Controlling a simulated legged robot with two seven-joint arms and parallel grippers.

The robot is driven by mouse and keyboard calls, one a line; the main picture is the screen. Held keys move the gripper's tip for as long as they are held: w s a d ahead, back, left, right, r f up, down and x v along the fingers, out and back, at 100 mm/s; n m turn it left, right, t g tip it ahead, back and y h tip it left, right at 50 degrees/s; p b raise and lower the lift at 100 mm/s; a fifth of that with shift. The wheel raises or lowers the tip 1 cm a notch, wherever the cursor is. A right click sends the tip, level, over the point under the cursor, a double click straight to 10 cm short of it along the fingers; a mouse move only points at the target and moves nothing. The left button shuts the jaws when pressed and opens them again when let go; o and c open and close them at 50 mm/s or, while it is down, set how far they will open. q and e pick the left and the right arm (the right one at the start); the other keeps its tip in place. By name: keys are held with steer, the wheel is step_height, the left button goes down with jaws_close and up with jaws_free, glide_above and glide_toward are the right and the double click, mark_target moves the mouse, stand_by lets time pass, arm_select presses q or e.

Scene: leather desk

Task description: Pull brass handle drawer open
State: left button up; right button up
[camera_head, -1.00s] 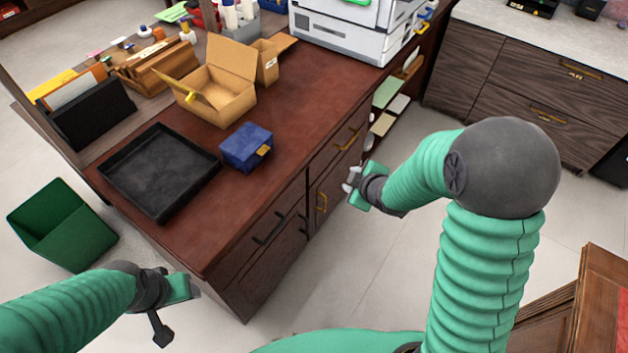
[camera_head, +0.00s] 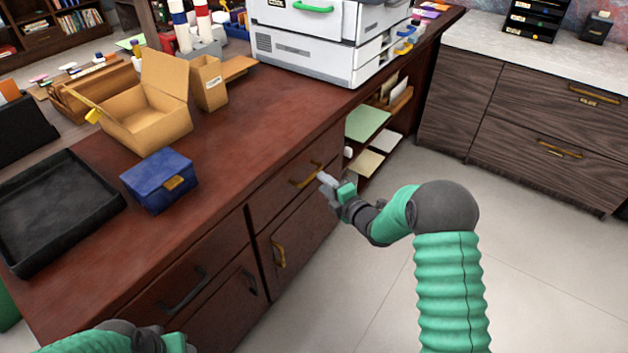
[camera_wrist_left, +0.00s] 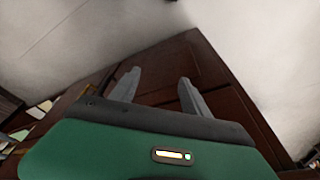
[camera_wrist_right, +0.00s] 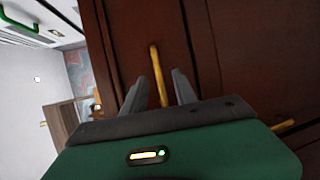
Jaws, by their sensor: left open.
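The desk's upper right drawer (camera_head: 275,195) is shut, flush with the dark red-brown front, and carries a brass handle (camera_head: 305,174). My right gripper (camera_head: 326,181) is just in front of this handle's right end. In the right wrist view the brass handle (camera_wrist_right: 157,72) runs between its two parted fingers, with gaps on both sides; whether it touches them I cannot tell. A second brass handle (camera_head: 279,255) is on the door below. My left gripper (camera_wrist_left: 158,82) is open and empty in its wrist view, facing the wooden panels; in the head view it is mostly cut off at the bottom.
Black handles (camera_head: 182,291) mark the left drawers. On the desk are a blue box (camera_head: 160,180), a cardboard box (camera_head: 150,120), a black tray (camera_head: 60,210) and a white printer (camera_head: 310,50). Open shelves (camera_head: 375,140) adjoin on the right. Floor (camera_head: 540,250) in front is clear.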

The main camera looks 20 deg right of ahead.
mark_target(313, 173)
steer(key=x, duration=0.2)
steer(key=b+x, duration=0.1)
steer(key=x, duration=0.3)
steer(key=shift+a+r, duration=0.15)
steer(key=shift+a, duration=0.15)
jaws_close()
steer(key=shift+s+f, duration=0.1)
steer(key=shift+f, duration=0.15)
stand_by(0.7)
